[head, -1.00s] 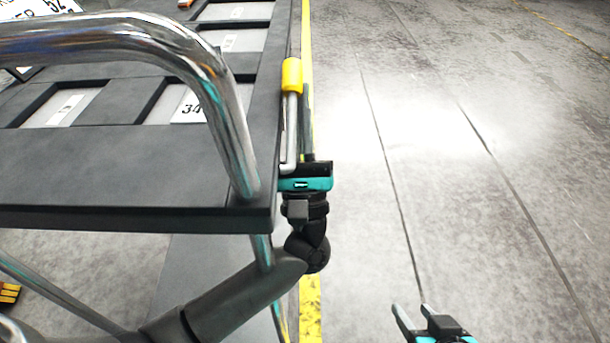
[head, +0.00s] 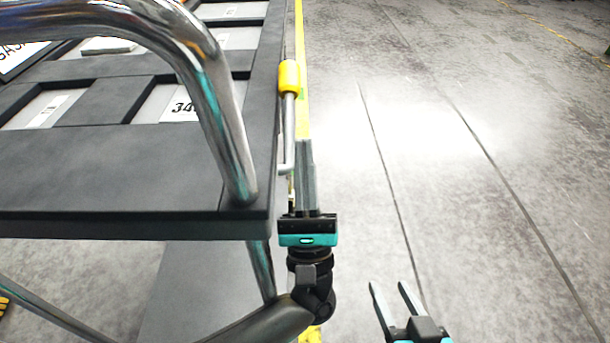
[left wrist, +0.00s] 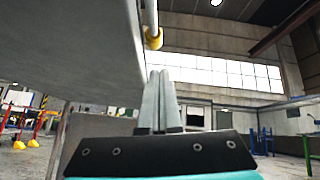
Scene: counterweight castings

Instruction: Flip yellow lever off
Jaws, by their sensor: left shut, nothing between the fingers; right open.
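The lever's yellow grip (head: 289,77) sits at the end of a silver rod (head: 287,135) along the right side of the dark cart. The rod runs from its bend near the cart's front corner away from me. The yellow grip also shows in the left wrist view (left wrist: 154,38), above and beyond the fingertips. My left gripper (head: 305,145) is shut and empty, just right of the rod, with its fingers pointing away from me. The fingers (left wrist: 161,78) look apart from the yellow grip. My right gripper (head: 390,285) is open and empty over the floor at the lower right.
The cart top (head: 130,170) has several recessed pockets with number labels. A thick chrome handle (head: 215,100) arches over its front. A yellow floor line (head: 300,30) runs beside the cart. The grey floor (head: 480,200) to the right is clear.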

